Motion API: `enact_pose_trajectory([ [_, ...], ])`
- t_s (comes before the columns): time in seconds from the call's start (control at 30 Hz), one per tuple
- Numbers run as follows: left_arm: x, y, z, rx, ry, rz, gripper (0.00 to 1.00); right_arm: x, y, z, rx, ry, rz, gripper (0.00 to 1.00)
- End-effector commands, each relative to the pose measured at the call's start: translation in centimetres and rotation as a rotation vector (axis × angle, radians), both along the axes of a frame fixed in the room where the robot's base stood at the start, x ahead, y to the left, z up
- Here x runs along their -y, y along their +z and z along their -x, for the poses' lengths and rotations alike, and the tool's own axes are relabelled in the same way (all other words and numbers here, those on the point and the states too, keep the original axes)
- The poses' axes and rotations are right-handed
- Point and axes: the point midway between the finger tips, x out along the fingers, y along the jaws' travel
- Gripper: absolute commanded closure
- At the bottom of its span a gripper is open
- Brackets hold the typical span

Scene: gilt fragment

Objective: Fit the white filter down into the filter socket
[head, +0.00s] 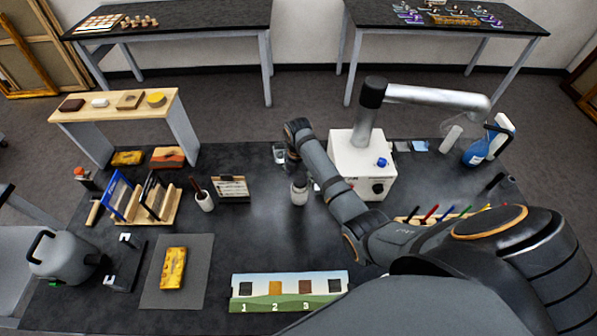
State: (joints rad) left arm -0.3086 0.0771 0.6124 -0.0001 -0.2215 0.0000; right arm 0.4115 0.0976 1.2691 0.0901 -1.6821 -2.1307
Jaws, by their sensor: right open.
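A plain white cylinder (451,138), which looks like the filter, leans at a tilt at the table's back right, below the extractor's metal arm. The white extractor box (350,155) stands at the back middle. A dark round opening or knob (377,187) on its front may be the filter socket; I cannot tell for sure. My right arm reaches across the middle, left of the box. Its gripper (292,160) points down there, open and apart from the white cylinder. Its fingertips are partly hidden by the wrist. My left gripper is not in view.
A blue bottle (476,152) stands right of the cylinder. A grey jar (299,192) is close to my right gripper. A numbered board (290,306) lies in front, and a yellow piece (173,268) lies on a grey mat (200,292). The table between mat and jar is largely clear.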

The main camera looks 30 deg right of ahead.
Motion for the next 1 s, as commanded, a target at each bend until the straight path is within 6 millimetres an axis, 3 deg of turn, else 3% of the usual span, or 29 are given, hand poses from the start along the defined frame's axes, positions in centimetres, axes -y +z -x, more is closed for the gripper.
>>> enact_pose_trajectory([
  [0.17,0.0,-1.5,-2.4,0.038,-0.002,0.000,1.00,0.0,3.7,-0.1,0.007,0.001,0.000,0.33],
  [0.37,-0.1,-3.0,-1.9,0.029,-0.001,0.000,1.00,0.0,8.2,-0.1,0.004,0.000,0.001,0.33],
  [0.43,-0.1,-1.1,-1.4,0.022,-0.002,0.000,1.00,0.0,10.2,0.0,0.001,0.000,0.001,0.33],
  [1.0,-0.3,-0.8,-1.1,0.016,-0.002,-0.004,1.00,0.0,10.7,0.0,-0.001,0.000,0.001,0.33],
])
